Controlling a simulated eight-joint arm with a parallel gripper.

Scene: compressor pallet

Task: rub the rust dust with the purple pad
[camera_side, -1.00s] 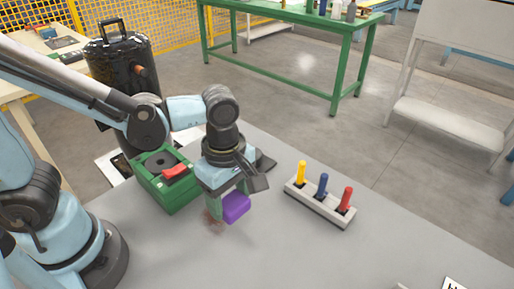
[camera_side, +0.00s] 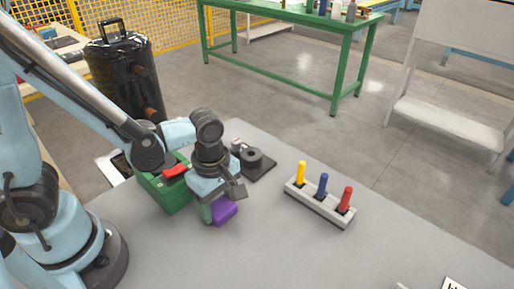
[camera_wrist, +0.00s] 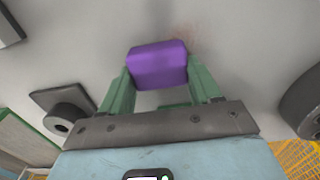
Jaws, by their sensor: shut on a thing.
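My gripper (camera_side: 214,208) is shut on the purple pad (camera_side: 224,211), pointing down low over the grey table. In the wrist view the purple pad (camera_wrist: 158,65) sits between the two green fingers of my gripper (camera_wrist: 160,78). I cannot tell whether its underside touches the table. The rust dust (camera_wrist: 196,38) shows in the wrist view as a faint reddish smear just beyond the pad, to its upper right. In the side view I cannot make out the dust; the gripper and pad may cover it.
A green box (camera_side: 170,195) with a red item (camera_side: 175,170) stands close left of my gripper. A black spool on a dark plate (camera_side: 262,172) lies behind it. A pale rack (camera_side: 318,206) with yellow, blue and red handles stands right.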

